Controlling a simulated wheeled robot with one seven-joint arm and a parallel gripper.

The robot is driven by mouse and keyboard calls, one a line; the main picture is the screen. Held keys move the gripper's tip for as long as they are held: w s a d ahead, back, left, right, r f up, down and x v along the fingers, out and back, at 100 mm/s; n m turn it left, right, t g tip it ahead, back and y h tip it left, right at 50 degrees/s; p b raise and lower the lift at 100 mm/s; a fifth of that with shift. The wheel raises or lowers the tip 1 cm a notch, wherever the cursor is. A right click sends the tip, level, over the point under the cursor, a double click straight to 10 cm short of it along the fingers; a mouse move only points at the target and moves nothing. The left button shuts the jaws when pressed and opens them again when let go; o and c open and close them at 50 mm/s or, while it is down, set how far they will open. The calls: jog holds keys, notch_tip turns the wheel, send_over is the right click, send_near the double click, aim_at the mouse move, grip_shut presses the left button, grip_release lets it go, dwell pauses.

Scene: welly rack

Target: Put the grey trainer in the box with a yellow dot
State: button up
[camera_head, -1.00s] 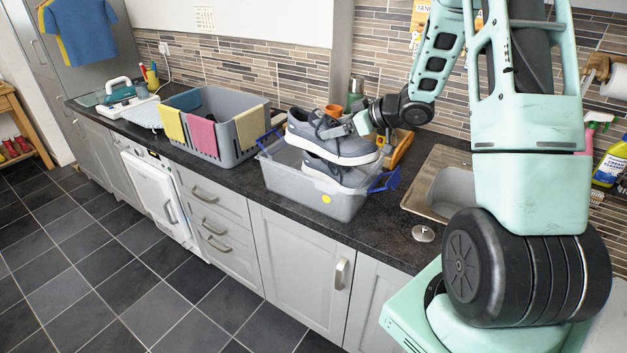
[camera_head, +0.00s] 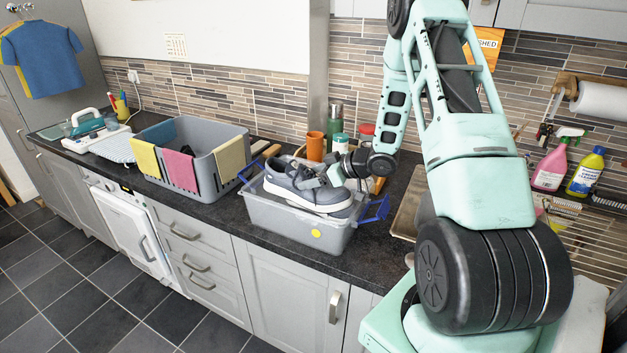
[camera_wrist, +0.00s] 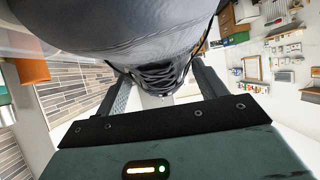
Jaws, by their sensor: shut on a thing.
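The grey trainer (camera_head: 287,184), with a white sole, is held by my gripper (camera_head: 322,177) at the open top of the clear grey box with blue handles (camera_head: 277,217). A yellow dot (camera_head: 316,233) is on the box's front wall. The trainer lies nearly level, toe to the left, partly below the rim. Another grey shoe (camera_head: 338,210) shows under it in the box; whether they touch is unclear. In the wrist view the trainer (camera_wrist: 130,30) fills the top, its laces between my gripper's fingers (camera_wrist: 165,85).
A grey crate (camera_head: 216,168) with coloured cloths over its rim stands left of the box. An orange cup (camera_head: 315,146) and a green bottle (camera_head: 335,122) stand behind it. The sink (camera_head: 407,205) is to the right. Cleaning bottles (camera_head: 585,173) stand further right.

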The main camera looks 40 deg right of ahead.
jog(key=shift+f, duration=0.85)
jog(key=shift+f, duration=0.1)
jog(key=shift+f+b, duration=0.35)
jog(key=shift+f, duration=0.15)
jog(key=o, duration=1.1)
jog(key=shift+o, duration=0.2)
